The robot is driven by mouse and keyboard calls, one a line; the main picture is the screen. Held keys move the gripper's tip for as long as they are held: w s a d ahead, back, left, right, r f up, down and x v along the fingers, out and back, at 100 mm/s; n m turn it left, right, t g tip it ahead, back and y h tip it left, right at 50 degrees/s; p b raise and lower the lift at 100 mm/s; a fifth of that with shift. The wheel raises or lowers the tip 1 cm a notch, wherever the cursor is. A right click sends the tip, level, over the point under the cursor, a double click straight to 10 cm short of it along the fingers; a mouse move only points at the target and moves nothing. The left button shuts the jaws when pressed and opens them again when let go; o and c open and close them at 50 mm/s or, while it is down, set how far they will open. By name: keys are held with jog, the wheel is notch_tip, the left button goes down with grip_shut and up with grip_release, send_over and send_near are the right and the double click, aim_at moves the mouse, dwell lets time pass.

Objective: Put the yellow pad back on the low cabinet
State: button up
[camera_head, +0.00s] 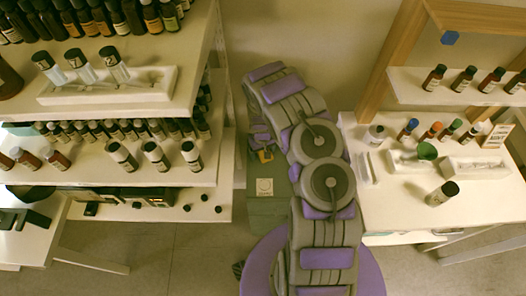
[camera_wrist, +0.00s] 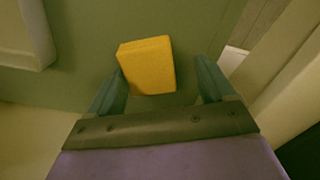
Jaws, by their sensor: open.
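The yellow pad (camera_wrist: 147,65) shows in the wrist view against a flat green surface, between the tips of my gripper (camera_wrist: 160,78). My gripper is open, with a finger on either side; the left finger is close to the pad and a clear gap shows at the right. In the head view a small part of the yellow pad (camera_head: 267,155) shows beside my arm, below my purple gripper (camera_head: 261,141). The low cabinet (camera_head: 267,212) is the grey-green unit between the shelf and the table, partly hidden by my arm. The pad appears to lie on its green surface.
A shelf unit (camera_head: 150,178) with several dark bottles stands close on the left. A white table (camera_head: 400,212) with bottles, trays and a green funnel (camera_head: 427,151) stands on the right. The gap between them is narrow. Floor (camera_head: 195,255) shows in front of the shelf.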

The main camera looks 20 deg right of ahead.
jog(key=shift+d+r, duration=0.3)
jog(key=shift+d, duration=0.3)
notch_tip(320, 180, up, 10)
jog(key=a+p, duration=0.1)
jog(key=p, duration=0.1)
notch_tip(320, 180, up, 5)
send_over(262, 152)
jog(key=s+d, duration=0.1)
jog(key=s+a+r, duration=0.2)
jog(key=s+r, duration=0.1)
jog(key=r, duration=0.4)
jog(key=s+a+r, duration=0.2)
jog(key=s+r, duration=0.2)
jog(key=r, duration=0.3)
jog(key=s+a+r, duration=0.2)
jog(key=s+r, duration=0.3)
jog(key=s, duration=0.4)
jog(key=s+a+r+g, duration=0.1)
jog(key=s+r, duration=0.4)
jog(key=s, duration=0.5)
jog(key=s+a+r, duration=0.4)
jog(key=s+r, duration=0.2)
jog(key=s, duration=0.4)
jog(key=shift+g, duration=0.4)
